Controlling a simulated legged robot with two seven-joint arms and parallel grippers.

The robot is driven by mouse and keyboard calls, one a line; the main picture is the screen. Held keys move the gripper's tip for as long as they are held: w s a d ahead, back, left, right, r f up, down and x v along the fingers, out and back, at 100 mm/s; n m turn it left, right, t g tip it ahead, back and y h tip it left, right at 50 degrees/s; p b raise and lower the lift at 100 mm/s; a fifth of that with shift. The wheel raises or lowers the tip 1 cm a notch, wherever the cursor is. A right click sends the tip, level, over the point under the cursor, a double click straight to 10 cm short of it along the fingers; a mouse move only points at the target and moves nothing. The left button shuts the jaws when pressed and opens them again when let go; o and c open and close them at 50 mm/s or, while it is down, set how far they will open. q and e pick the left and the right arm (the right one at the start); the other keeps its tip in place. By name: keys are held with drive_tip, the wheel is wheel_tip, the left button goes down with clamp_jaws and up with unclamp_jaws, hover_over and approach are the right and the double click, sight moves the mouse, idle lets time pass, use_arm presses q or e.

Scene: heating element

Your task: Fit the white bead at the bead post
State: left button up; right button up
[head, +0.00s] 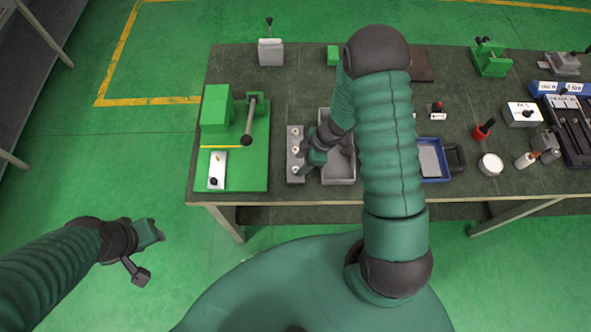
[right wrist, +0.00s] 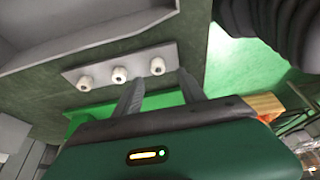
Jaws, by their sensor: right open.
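A grey plate (head: 294,179) on the table carries three white beads in a row. The right wrist view shows the plate (right wrist: 102,77) and its beads: a left one (right wrist: 86,83), a middle one (right wrist: 119,75) and a right one (right wrist: 157,67). I cannot tell a separate bead post from the beads' supports. My right gripper (head: 303,166) is over the plate's near end. In the right wrist view its open fingers (right wrist: 160,85) point at the plate, with the right bead in line with the gap between them. My left gripper (head: 147,247) hangs off the table, its jaw state unclear.
A grey tray (head: 338,181) stands just right of the plate. A green fixture (head: 258,172) with a lever stands to its left. A blue tray (head: 431,178), a white round jar (head: 490,165) and several tools lie further right. My right arm hides part of the table.

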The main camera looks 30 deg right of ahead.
sight(298, 168)
drive_tip(key=x, duration=0.4)
drive_tip(key=shift+d+f, duration=0.2)
drive_tip(key=shift+d, duration=0.05)
drive_tip(key=shift+w+f, duration=0.15)
drive_tip(key=shift+w, duration=0.05)
drive_tip(key=shift+s+a, duration=0.1)
clamp_jaws()
